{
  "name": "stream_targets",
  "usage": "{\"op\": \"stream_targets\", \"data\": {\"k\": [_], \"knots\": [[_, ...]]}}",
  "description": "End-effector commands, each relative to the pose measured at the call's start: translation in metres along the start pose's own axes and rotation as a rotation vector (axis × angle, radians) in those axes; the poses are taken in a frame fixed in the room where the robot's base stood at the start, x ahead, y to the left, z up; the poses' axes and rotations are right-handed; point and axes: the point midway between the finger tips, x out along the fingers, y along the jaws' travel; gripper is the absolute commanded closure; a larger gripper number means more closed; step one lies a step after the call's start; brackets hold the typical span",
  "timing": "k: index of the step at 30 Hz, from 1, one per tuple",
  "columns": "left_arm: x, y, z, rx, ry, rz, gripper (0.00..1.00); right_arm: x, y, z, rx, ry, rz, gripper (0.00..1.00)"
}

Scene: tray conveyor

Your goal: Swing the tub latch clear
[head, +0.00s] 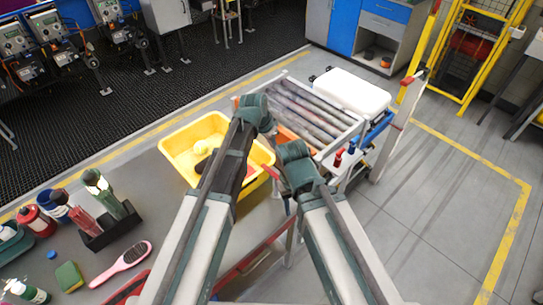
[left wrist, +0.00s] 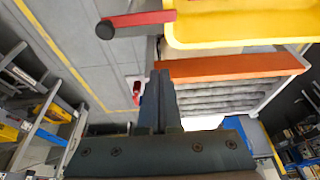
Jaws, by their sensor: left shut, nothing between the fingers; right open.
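The yellow tub (head: 184,143) sits at the far edge of the grey bench in the head view. Its yellow side also shows at the top of the left wrist view (left wrist: 240,28). There a red bar with a dark round end, likely the latch (left wrist: 143,18), sticks out beside the tub; a small red part (head: 269,171) shows at the tub's right end in the head view. My left gripper (head: 256,108) is shut and empty; its fingers (left wrist: 161,78) point toward the tub side, apart from the bar. My right gripper (head: 294,153) is open, lower and to the right, its fingertips mostly hidden.
A roller conveyor (head: 309,107) with an orange end strip (left wrist: 235,67) lies just beyond my grippers. A white container (head: 352,93) stands behind it. A pink brush (head: 121,262), a sponge (head: 69,276) and bottles crowd the bench's left. Open floor lies to the right.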

Motion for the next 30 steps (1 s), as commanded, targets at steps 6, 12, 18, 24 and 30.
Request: {"op": "stream_targets", "data": {"k": [6, 12, 18, 24, 30], "knots": [[0.001, 0.000, 0.000, -0.001, 0.000, 0.000, 1.00, 0.001, 0.000, 0.000, 0.000, 0.000, 0.000, 0.50], [0.007, 0.000, 0.001, -0.001, -0.001, 0.000, 1.00, 0.006, -0.001, -0.001, -0.001, 0.000, 0.000, 0.50], [0.025, 0.000, 0.001, -0.001, -0.001, 0.000, 1.00, 0.024, -0.002, -0.002, -0.004, 0.000, 0.001, 0.50], [0.052, 0.000, 0.002, 0.000, -0.001, 0.000, 1.00, 0.050, -0.004, -0.003, -0.010, 0.000, 0.002, 0.50], [0.082, 0.000, 0.002, -0.001, -0.001, 0.000, 1.00, 0.077, -0.007, -0.005, -0.011, 0.000, 0.002, 0.50]]}}
